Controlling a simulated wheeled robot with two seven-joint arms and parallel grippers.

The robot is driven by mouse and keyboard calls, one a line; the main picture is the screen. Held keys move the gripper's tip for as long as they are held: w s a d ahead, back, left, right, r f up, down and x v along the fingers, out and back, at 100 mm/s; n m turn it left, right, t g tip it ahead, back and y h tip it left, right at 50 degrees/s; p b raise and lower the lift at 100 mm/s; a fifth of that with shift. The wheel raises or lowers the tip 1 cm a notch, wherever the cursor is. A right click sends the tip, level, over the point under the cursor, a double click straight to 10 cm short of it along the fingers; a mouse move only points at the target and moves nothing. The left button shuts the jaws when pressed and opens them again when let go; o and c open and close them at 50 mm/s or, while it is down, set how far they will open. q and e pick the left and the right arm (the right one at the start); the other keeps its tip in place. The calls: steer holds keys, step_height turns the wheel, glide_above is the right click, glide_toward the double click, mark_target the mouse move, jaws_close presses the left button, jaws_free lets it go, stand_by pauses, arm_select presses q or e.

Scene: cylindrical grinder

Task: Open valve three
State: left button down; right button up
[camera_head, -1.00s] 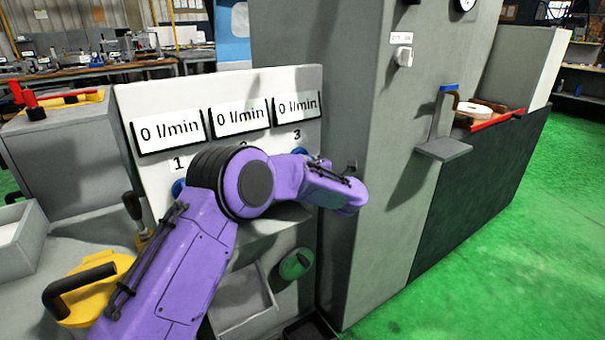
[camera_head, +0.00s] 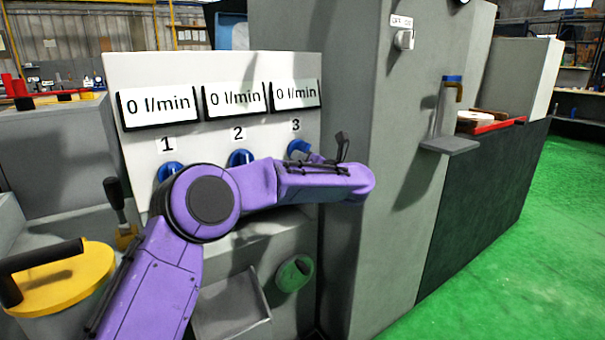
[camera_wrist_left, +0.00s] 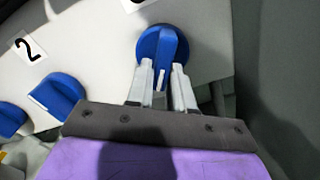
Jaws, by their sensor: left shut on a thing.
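Valve three is a blue round knob (camera_head: 298,147) with a raised grip bar, on the white panel (camera_head: 215,72) below the number 3. My purple left arm reaches it from the left, across the front of the panel. In the left wrist view, the fingers of my left gripper (camera_wrist_left: 163,75) are shut on the grip bar of the valve three knob (camera_wrist_left: 162,45), one finger on each side. The display above valve three (camera_head: 294,95) reads 0 l/min. In the head view the fingertips are mostly hidden by my wrist. My right gripper is not in view.
The blue valve two knob (camera_head: 240,158) and valve one knob (camera_head: 169,171) sit to the left, partly near my arm. Their displays also read 0 l/min. A grey machine column (camera_head: 375,190) stands close on the right. A yellow lid with a black handle (camera_head: 70,285) is at lower left.

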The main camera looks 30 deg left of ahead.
arm_select(q)
steer(key=shift+w+d+f+n+b, duration=0.1)
steer(key=shift+w+n+b, duration=0.05)
steer(key=shift+n+b, duration=0.9)
steer(key=shift+w+f+n+b, duration=0.1)
steer(key=shift+n+b, duration=0.85)
steer(key=shift+b, duration=0.05)
steer(key=shift+r, duration=0.1)
steer(key=c, duration=1.1)
jaws_free()
steer(key=shift+p+v, duration=0.5)
steer(key=shift+v, duration=4.8)
